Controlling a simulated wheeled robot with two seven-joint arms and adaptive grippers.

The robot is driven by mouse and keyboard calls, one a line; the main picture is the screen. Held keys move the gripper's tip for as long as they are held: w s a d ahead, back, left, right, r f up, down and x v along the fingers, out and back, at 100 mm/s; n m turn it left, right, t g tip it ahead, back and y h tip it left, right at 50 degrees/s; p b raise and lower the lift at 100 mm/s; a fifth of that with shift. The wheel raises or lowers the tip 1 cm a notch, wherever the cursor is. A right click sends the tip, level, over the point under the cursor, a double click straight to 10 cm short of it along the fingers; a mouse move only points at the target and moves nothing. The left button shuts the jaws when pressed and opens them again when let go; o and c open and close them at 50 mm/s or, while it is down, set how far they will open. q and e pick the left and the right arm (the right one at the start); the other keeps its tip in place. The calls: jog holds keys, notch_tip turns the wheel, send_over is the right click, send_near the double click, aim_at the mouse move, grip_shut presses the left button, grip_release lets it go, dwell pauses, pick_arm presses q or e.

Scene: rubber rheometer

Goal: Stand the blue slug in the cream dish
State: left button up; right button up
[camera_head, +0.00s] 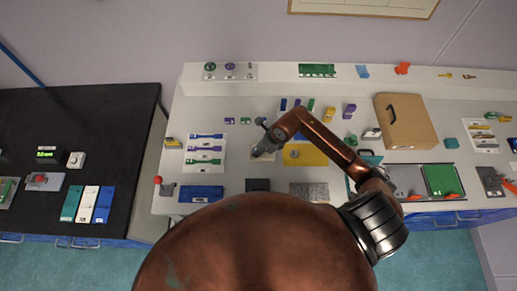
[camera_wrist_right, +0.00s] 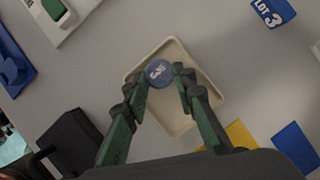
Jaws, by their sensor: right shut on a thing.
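The blue slug (camera_wrist_right: 159,72), a round-topped piece marked with a 3, is between the fingertips of my right gripper (camera_wrist_right: 160,82) in the right wrist view. The gripper is shut on it. The cream dish (camera_wrist_right: 172,118), a shallow square tray, lies directly below the slug and the fingers. The slug appears over the dish's upper-left part; I cannot tell whether it touches the dish floor. In the head view my right arm reaches to the dish (camera_head: 262,154), and its wrist hides the slug. My left gripper is not in view.
A yellow mat (camera_head: 306,155) lies right of the dish. A sheet with green and purple dumbbell shapes (camera_head: 205,153) lies to its left. A black block (camera_head: 257,185) is in front. Several blue, green and yellow pieces stand behind, with a cardboard box (camera_head: 405,122) at right.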

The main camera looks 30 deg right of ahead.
jog(key=shift+f, duration=0.15)
jog(key=o, duration=0.7)
jog(key=b+v, duration=0.1)
jog(key=v, duration=1.1)
